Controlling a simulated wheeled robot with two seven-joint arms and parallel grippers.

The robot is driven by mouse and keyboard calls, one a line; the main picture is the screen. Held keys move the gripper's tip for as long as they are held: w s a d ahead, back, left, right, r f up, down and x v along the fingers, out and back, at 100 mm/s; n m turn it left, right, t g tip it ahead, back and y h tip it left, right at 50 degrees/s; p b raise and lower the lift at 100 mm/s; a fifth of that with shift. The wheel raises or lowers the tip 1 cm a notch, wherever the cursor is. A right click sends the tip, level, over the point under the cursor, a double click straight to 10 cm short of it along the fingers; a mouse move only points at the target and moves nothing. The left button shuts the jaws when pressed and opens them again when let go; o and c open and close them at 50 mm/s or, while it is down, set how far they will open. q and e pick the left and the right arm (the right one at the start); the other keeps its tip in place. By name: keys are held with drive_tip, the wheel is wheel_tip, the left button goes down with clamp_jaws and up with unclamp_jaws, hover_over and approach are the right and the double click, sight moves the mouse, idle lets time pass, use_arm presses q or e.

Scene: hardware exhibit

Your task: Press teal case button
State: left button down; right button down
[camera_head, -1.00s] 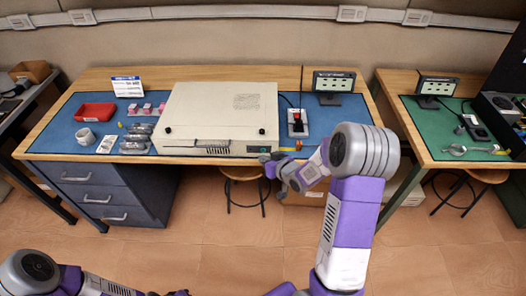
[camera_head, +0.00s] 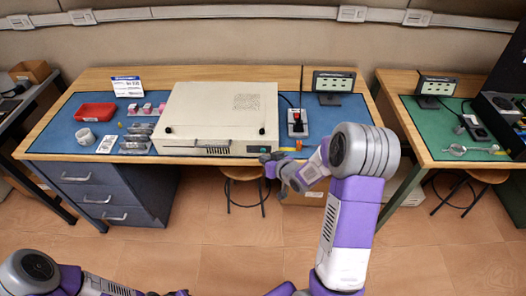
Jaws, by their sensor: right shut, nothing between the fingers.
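A beige case (camera_head: 221,112) lies on the blue-topped workbench. A small teal button (camera_head: 256,149) shows at the right end of its front face. My right gripper (camera_head: 267,158) is shut and empty, with its tip just below and right of the teal button, close to the case's front. I cannot tell whether it touches the case. My left arm (camera_head: 60,275) shows at the bottom left; its gripper is not in view.
A stool (camera_head: 245,176) stands under the bench.

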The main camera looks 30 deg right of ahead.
drive_tip(key=shift+w, duration=0.1)
idle(0.3)
drive_tip(key=shift+w+d, duration=0.2)
drive_tip(key=shift+w, duration=0.05)
drive_tip(key=shift+w+d, duration=0.25)
drive_tip(key=shift+w, duration=0.1)
idle(0.7)
drive_tip(key=shift+a, duration=0.1)
drive_tip(key=shift+s+a+b, duration=0.35)
drive_tip(key=shift+s+a, duration=0.05)
drive_tip(key=shift+s, duration=0.3)
drive_tip(key=s+a, duration=0.1)
drive_tip(key=s+b, duration=0.1)
drive_tip(key=s, duration=0.1)
drive_tip(key=s+a, duration=0.1)
drive_tip(key=shift+s+a+b, duration=0.15)
drive_tip(key=shift+a+b, duration=0.15)
